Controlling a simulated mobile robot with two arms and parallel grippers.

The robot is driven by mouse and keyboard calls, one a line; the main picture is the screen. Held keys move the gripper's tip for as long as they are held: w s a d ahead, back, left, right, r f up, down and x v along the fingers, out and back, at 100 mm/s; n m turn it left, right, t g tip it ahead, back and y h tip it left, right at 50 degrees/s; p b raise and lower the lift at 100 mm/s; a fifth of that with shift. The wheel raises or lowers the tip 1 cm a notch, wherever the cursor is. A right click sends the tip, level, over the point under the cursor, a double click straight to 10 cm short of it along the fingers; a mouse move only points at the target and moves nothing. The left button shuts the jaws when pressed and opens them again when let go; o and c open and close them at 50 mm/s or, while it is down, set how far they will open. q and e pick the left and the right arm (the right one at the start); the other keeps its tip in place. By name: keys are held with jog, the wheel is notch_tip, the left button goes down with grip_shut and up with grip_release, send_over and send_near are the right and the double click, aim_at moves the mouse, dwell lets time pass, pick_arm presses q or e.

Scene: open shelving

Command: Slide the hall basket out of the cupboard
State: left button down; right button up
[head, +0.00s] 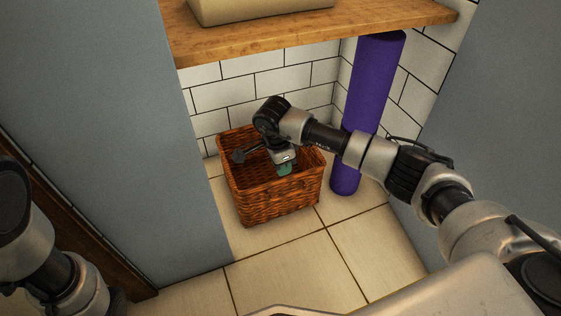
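The hall basket (278,205), brown woven wicker with an open top, stands upright on the tiled floor inside the cupboard, below the wooden shelf. My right arm reaches in from the right, and my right gripper (283,160) points down at the basket's opening. Its fingers are mostly hidden by the wrist, so I cannot tell whether they are open or touching the basket. A small teal patch (285,169) shows just below the gripper, behind the front rim. My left arm shows at the lower left, but its gripper is out of view.
A tall purple roll (368,95) stands close to the basket's right. The wooden shelf (300,32) overhangs the basket and carries a pale bin (262,10). Grey-blue panels bound the left (110,110) and right (500,120). The floor (290,262) in front is clear.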

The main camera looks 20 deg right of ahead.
aim_at(284, 178)
jog(key=f+b, duration=0.2)
jog(key=f, duration=0.1)
jog(key=f+b, duration=0.1)
jog(key=f, duration=0.2)
jog(key=d+f+b, duration=0.1)
jog(key=f+b, duration=0.1)
jog(key=f, duration=0.1)
jog(key=shift+b, duration=0.35)
grip_shut()
